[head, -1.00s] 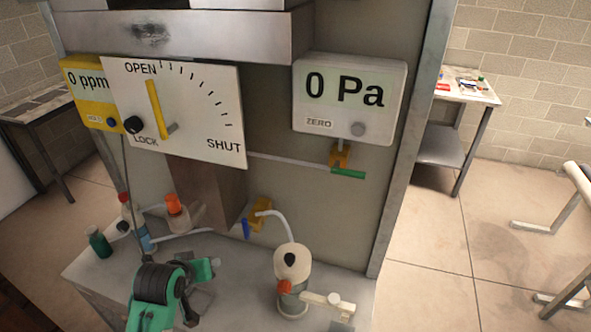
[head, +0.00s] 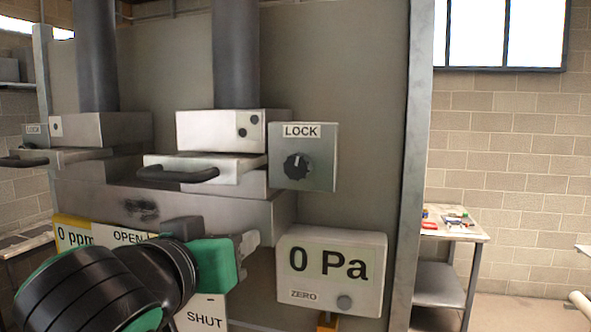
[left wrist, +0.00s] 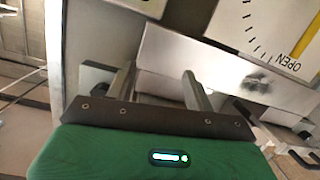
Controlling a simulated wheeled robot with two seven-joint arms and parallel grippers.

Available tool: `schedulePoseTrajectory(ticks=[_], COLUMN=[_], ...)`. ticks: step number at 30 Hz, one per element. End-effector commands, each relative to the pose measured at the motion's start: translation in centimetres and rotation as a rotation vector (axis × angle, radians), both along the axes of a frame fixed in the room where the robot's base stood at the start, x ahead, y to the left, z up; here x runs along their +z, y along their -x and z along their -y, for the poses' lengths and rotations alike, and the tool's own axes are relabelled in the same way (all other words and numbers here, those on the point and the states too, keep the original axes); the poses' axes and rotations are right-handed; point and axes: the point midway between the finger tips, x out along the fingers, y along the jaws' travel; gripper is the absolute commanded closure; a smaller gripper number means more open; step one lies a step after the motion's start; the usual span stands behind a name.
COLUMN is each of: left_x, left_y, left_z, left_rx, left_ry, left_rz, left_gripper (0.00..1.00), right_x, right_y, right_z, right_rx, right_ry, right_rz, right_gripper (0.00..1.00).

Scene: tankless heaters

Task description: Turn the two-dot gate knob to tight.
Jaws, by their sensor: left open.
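The two-dot gate (head: 205,168) is a pale metal slide with a dark handle, under a block marked with two dots. Its black knob (head: 297,167) sits on a grey box (head: 318,178) labelled LOCK, to the gate's right. The knob's light mark points roughly up. My left gripper (head: 250,242) is below and left of this box, left of the 0 Pa display, apart from the knob. The left wrist view shows its two fingers (left wrist: 157,78) spread and empty. I cannot clearly make out the knob there. My right gripper is not in view.
The 0 Pa display (head: 331,270) juts out below the lock box. Another gate (head: 75,157) with a dark handle and a lock box is further left. My left arm partly covers the OPEN/SHUT panel (head: 207,309). A side table (head: 455,227) stands at the right.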

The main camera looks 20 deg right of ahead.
Motion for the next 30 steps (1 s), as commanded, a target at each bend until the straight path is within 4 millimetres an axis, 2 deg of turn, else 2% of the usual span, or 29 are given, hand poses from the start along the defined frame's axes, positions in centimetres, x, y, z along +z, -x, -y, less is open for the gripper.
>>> schedulePoseTrajectory(ticks=[1, 6, 9, 14, 17, 20, 30], left_x=[2.2, 6.3, 7.6, 8.5, 8.7, 8.8, 9.0], left_y=[1.8, 6.7, 8.7, 10.2, 10.0, 9.0, 3.1], left_z=[0.5, 1.5, 1.8, 2.1, 2.3, 2.9, 6.8], left_rx=[-0.013, -0.037, -0.044, -0.05, -0.048, -0.046, -0.046], left_ry=[-0.004, -0.019, -0.026, -0.035, -0.036, -0.036, -0.038], left_rz=[0.047, 0.147, 0.187, 0.218, 0.221, 0.218, 0.217], left_gripper=[0.47, 0.47, 0.47, 0.47, 0.47, 0.47, 0.47], right_x=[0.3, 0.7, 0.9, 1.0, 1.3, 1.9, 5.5], right_y=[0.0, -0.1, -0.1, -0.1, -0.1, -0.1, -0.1], right_z=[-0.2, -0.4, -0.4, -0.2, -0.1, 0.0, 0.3], right_rx=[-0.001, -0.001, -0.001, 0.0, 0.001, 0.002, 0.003], right_ry=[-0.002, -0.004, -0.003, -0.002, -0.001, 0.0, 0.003], right_rz=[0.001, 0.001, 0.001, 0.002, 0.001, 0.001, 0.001], right_gripper=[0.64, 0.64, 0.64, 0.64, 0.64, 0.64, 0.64])
